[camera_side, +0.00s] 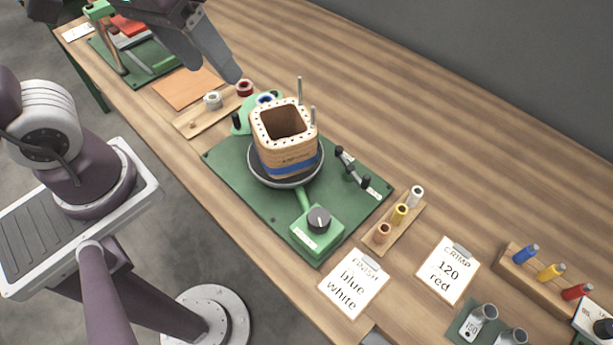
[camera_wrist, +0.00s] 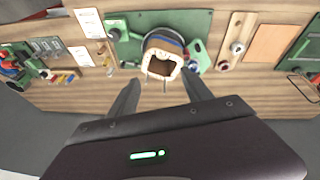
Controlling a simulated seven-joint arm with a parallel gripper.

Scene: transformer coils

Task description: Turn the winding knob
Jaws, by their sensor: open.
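The winding knob (camera_side: 319,219) is a dark round knob with a light pointer line, on top of a green box (camera_side: 316,240) at the near end of the green base plate (camera_side: 240,187). A wooden coil former (camera_side: 285,150) with a blue band stands upright on a dark round turntable beyond it. The former (camera_wrist: 161,64) also shows in the wrist view, and the knob (camera_wrist: 114,34) is to its left. My gripper (camera_side: 233,76) hangs above the far part of the bench, well away from the knob. In the wrist view its fingers (camera_wrist: 162,80) are apart and empty.
Racks of wire spools (camera_side: 399,214) flank the plate. Cards reading "FINISH blue white" (camera_side: 354,284) and "CRIMP 120 red" (camera_side: 447,271) lie to the right. Two thin metal posts (camera_side: 299,90) rise near the former. The bench behind the plate is clear.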

